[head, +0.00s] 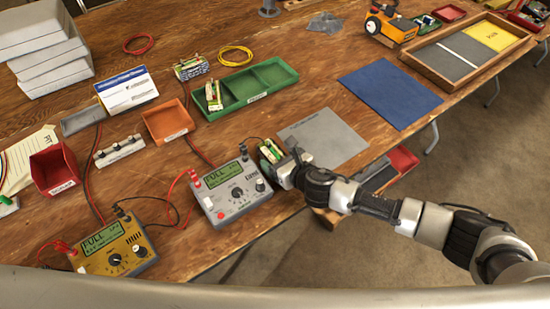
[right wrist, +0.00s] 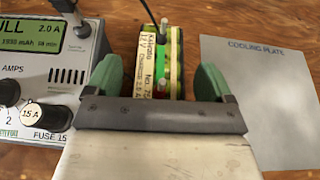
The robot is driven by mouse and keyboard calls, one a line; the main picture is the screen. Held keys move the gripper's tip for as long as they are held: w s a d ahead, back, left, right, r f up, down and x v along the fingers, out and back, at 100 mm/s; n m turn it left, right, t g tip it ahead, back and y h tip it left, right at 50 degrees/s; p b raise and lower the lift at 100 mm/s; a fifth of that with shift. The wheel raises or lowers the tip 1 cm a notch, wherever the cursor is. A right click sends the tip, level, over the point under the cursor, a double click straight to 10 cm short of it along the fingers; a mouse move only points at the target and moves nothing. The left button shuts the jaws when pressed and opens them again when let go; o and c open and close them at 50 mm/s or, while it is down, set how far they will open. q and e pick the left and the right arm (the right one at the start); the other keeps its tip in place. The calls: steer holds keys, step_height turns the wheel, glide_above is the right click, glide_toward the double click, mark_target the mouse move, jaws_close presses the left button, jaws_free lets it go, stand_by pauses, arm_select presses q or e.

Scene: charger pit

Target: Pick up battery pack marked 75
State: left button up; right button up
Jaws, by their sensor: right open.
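A pale green and cream battery pack (head: 270,150) stands just right of the grey charger (head: 233,191). In the right wrist view this pack (right wrist: 161,62) carries a label that seems to read No. 75, with the last part partly hidden by my gripper. My right gripper (right wrist: 160,78) is open, with one green fingertip on each side of the pack's near end and gaps visible on both sides. In the head view my right gripper (head: 287,166) is right beside the pack. A dark lead runs to the pack's far end. My left gripper is out of view.
The grey cooling plate (head: 325,137) lies right of the pack. A yellow charger (head: 113,247) stands at lower left; both chargers' displays read FULL. A blue mat (head: 390,91) is bare.

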steer(key=c, duration=1.4)
steer(key=shift+r, duration=0.15)
steer(key=shift+c, duration=0.2)
steer(key=shift+r, duration=0.1)
